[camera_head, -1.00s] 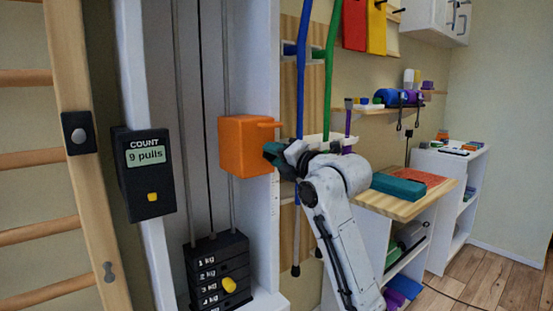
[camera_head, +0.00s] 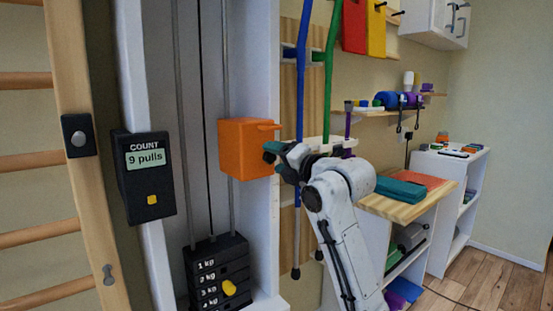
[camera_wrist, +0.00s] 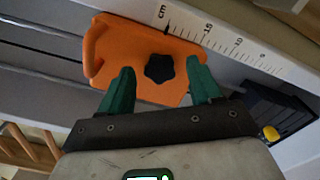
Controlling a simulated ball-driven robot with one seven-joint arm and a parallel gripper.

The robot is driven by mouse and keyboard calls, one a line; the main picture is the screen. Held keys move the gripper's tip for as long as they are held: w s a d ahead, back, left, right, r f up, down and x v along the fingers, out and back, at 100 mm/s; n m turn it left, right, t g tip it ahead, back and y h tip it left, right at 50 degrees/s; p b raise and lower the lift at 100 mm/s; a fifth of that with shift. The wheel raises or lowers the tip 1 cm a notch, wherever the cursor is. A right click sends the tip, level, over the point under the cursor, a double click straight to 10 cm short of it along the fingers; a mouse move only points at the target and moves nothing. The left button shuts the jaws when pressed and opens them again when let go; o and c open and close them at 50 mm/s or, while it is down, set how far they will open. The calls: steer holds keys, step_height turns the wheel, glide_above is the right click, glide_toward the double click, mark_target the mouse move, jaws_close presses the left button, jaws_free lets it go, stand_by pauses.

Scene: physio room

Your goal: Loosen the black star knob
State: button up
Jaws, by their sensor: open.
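The black star knob (camera_wrist: 159,68) sits on the face of an orange block (camera_wrist: 125,48) in the wrist view. In the head view the orange block (camera_head: 246,150) is mounted on the white upright, and the knob is hidden there. My gripper (camera_wrist: 160,84) is open, with one green finger on each side of the knob in the picture. The knob appears a little beyond the fingertips, with gaps on both sides; I cannot tell the exact depth. In the head view my gripper (camera_head: 270,152) is at the block's right side.
A centimetre scale (camera_wrist: 220,38) runs along the upright beside the block. A black weight stack (camera_head: 220,272) with a yellow pin stands below. A counter box (camera_head: 145,175) reading "9 pulls" is at left. Blue (camera_head: 300,80) and green (camera_head: 329,85) bands hang behind my arm.

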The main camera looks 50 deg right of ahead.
steer(key=v, duration=1)
